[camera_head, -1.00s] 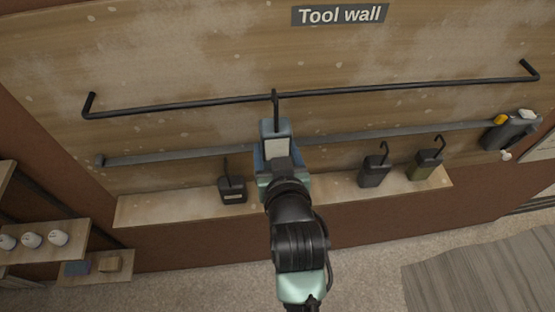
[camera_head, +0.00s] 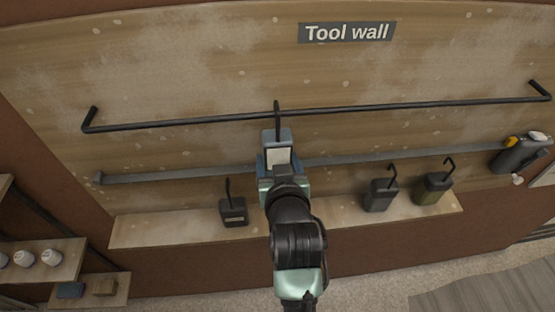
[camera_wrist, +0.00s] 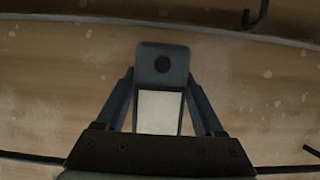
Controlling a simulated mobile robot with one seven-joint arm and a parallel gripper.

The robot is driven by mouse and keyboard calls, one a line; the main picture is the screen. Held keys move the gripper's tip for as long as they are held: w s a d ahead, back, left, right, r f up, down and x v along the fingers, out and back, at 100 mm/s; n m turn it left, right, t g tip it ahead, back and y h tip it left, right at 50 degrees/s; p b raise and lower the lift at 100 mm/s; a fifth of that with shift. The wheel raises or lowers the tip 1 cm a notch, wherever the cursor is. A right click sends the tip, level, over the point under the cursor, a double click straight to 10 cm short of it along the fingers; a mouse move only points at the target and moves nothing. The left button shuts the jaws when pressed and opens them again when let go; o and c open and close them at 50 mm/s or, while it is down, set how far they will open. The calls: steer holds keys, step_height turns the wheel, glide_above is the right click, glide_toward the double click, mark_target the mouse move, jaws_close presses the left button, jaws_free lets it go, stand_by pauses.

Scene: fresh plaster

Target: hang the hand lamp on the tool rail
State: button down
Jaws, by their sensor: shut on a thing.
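The hand lamp (camera_head: 271,138) is a blue-grey block with a pale panel and a dark upright hook. My gripper (camera_head: 279,164) is shut on its body and holds it upright in front of the wall. The black tool rail (camera_head: 190,119) runs across the wall below the sign. The hook's top shows just above the rail line; I cannot tell whether it is over the rail or only in front of it. In the wrist view, the lamp (camera_wrist: 162,65) sits between my gripper's fingers (camera_wrist: 160,108), its pale panel visible. The lamp's hook is hidden there.
A grey bar (camera_head: 205,173) crosses the wall lower down. A ledge (camera_head: 160,231) below it bears a black hooked block (camera_head: 233,212), a dark grey one (camera_head: 380,196) and an olive one (camera_head: 433,189). A dark tool (camera_head: 518,154) is at the bar's right end. Shelves (camera_head: 50,262) stand at left.

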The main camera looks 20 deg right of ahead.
jaws_free()
stand_by(0.3)
steer(key=b+v, duration=0.2)
steer(key=v, duration=1.1)
steer(key=shift+b, duration=0.4)
